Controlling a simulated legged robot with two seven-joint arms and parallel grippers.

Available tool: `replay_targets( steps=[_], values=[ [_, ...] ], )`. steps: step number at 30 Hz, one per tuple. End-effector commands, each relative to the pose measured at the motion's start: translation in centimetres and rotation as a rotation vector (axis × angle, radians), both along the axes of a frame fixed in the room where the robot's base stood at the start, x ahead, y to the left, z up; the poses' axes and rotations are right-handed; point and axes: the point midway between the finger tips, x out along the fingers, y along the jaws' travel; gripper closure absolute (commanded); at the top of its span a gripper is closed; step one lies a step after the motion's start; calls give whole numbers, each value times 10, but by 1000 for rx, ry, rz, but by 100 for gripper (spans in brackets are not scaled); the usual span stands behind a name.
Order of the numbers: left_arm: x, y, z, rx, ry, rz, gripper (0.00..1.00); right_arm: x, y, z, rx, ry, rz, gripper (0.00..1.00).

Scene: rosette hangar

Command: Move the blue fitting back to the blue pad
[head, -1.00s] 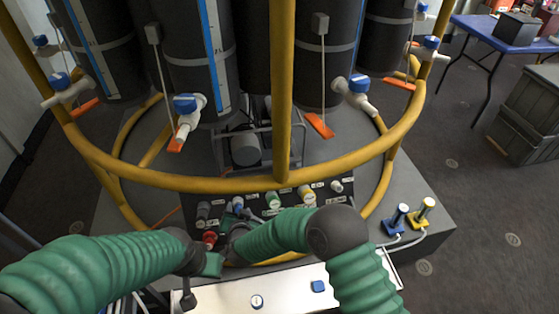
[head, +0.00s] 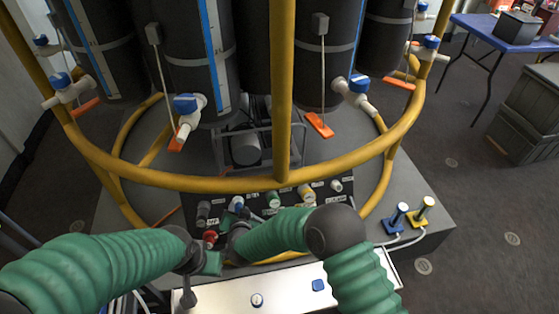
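A blue fitting (head: 238,203) sits on the dark connector panel between grey and green fittings. My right gripper (head: 234,228) is just below it, its fingers small and partly hidden by its wrist. I cannot tell whether they touch the fitting or hold anything. A blue upright piece (head: 398,216) stands on a blue base at the panel's right, beside a yellow one. My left gripper (head: 212,262) is low, left of the right one; its opening is unclear.
A red fitting (head: 210,236) is close above the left gripper. Green (head: 272,199) and yellow (head: 308,194) fittings line the panel. The yellow rail (head: 240,186) crosses above it. A white tray (head: 235,285) with a round blue-marked disc lies in front.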

Motion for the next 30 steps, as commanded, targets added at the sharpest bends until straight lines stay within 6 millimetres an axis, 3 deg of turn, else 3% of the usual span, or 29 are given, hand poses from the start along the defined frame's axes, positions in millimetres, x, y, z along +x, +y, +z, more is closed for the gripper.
replay_targets(
  steps=[1, 7, 30],
  values=[
    [0, 0, 0, 0, 0, 0, 100, 0, 0, 0, 0, 0, 0, 73],
    [0, 0, 0, 0, 0, 0, 100, 0, 0, 0, 0, 0, 0, 99],
    [0, 0, 0, 0, 0, 0, 100, 0, 0, 0, 0, 0, 0, 100]
  ],
)
